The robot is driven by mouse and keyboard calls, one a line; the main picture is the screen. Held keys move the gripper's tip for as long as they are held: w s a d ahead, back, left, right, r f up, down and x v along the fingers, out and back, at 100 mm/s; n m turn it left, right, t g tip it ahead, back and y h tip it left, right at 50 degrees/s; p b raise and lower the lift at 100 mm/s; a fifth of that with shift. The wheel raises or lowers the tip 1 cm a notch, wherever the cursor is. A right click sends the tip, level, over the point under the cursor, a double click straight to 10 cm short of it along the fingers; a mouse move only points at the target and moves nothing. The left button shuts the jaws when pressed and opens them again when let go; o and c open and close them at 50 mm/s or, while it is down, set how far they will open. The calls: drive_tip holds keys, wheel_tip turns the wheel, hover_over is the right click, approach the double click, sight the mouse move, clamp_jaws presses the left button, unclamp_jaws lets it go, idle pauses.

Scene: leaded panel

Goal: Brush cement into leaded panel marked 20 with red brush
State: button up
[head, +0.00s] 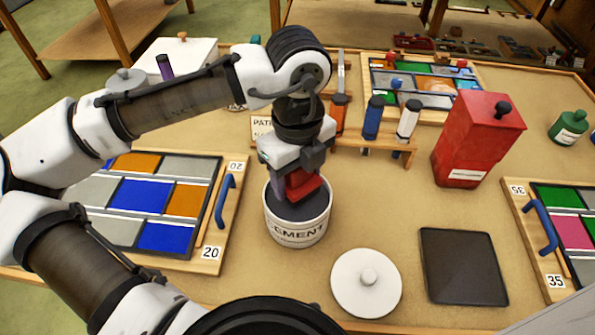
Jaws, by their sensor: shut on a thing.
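The leaded panel marked 20 (211,253) lies on the left of the table, with orange, blue and grey panes and a blue handle on its right side. The white cement tub (297,232) stands open right of it, with dark cement inside. My gripper (294,182) is over the tub, shut on the red brush (306,187). The brush is at the mouth of the tub, and its lower end is hidden or blends into the dark cement. I cannot tell how deep it is.
A white lid (367,283) and a dark tray (462,266) lie at the front. A panel marked 35 (552,262) is at the right edge. A red canister (477,140), a rack (384,145) with blue and white brushes, and another panel (424,87) stand behind.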

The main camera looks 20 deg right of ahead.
drive_tip(key=shift+r+p, duration=1.45)
drive_tip(key=shift+r, duration=0.2)
drive_tip(key=shift+f, duration=0.1)
